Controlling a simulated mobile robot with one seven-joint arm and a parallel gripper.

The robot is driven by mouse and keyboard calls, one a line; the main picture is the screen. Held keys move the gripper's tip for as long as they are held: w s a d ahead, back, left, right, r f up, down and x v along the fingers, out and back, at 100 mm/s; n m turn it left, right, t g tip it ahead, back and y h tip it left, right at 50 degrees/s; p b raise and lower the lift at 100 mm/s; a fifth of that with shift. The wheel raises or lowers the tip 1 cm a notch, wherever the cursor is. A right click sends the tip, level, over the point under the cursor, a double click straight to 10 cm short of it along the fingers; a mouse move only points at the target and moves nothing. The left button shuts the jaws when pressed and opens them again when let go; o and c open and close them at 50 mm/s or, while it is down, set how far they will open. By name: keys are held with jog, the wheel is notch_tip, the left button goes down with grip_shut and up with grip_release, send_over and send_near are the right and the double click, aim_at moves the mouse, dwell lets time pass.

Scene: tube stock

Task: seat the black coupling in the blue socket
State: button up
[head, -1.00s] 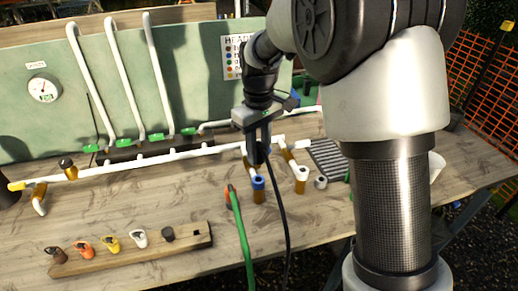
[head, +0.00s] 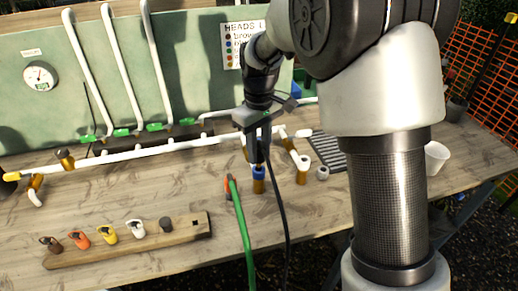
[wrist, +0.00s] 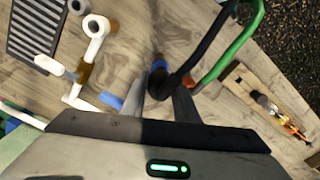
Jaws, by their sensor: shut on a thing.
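My gripper (head: 262,155) is shut on the end of the black hose, at the black coupling (wrist: 166,88), which is mostly hidden between the fingers. The black hose (head: 278,205) hangs from it toward the front of the table. The blue socket (head: 258,173) is a blue-collared opening on a brass-coloured fitting on the white pipework. It is just below the fingertips in the head view, and blue also shows ahead of the fingers in the wrist view (wrist: 158,65). I cannot tell whether the coupling touches the socket.
A green hose (head: 241,215) with an orange-red end lies just left of the socket. A white-collared fitting (head: 303,163) stands to the right. A wooden rack (head: 130,245) holds several coloured caps at the front left. A grey slatted mat (head: 328,150) lies at right.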

aim_at(259, 160)
jog(key=shift+f+b, duration=0.85)
jog(key=shift+f, duration=1)
dwell(1.5)
jog(key=o, duration=1.1)
jog(key=shift+o, duration=0.2)
notch_tip(259, 160, up, 17)
jog(key=p, duration=0.2)
jog(key=s+d+r+m+t+p, duration=0.3)
jog(key=s+d+r+m+p, duration=0.2)
jog(key=s+d+r, duration=0.6)
jog(key=s+d+f+m+t+p, duration=0.2)
jog(key=s+d+m, duration=0.1)
jog(key=s, duration=0.9)
jog(key=shift+d+m+t+p, duration=0.2)
jog(key=shift+m+t+p, duration=0.1)
jog(key=shift+p, duration=0.1)
